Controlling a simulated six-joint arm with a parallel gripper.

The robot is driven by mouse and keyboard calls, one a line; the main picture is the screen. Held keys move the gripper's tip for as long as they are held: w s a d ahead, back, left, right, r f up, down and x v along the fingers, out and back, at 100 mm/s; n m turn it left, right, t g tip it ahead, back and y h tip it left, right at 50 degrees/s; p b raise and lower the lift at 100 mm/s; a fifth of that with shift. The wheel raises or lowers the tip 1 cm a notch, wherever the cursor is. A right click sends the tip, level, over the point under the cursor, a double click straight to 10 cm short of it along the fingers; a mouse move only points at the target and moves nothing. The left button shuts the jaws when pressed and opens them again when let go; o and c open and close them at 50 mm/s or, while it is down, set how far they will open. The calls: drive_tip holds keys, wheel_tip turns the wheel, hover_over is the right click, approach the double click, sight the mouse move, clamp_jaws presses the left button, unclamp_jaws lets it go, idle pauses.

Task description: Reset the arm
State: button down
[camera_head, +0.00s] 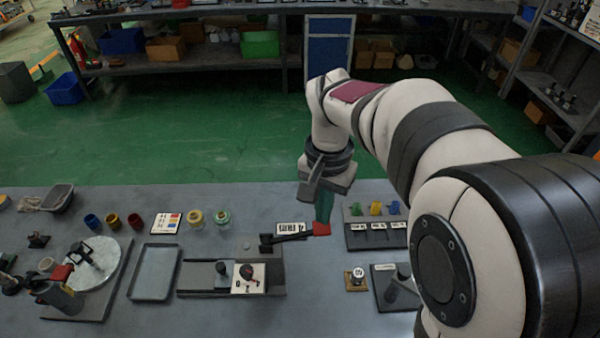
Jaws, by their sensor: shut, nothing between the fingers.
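My arm reaches in from the right of the head view, and my gripper (323,212) points down over the middle of the bench. Its narrow dark green end is shut and I see nothing held in it. The tip is right above or beside a red piece (320,229) at the end of a black bar with a white label (291,228). I cannot tell whether they touch.
A grey fixture (205,277) with a dial block (249,278) stands in front. An empty grey tray (154,272) and a round plate (95,262) lie left.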

drive_tip(key=s+d+f+y, duration=0.1)
drive_tip(key=s, duration=2.1)
drive_tip(key=shift+s+y, duration=0.35)
drive_tip(key=shift+y, duration=0.05)
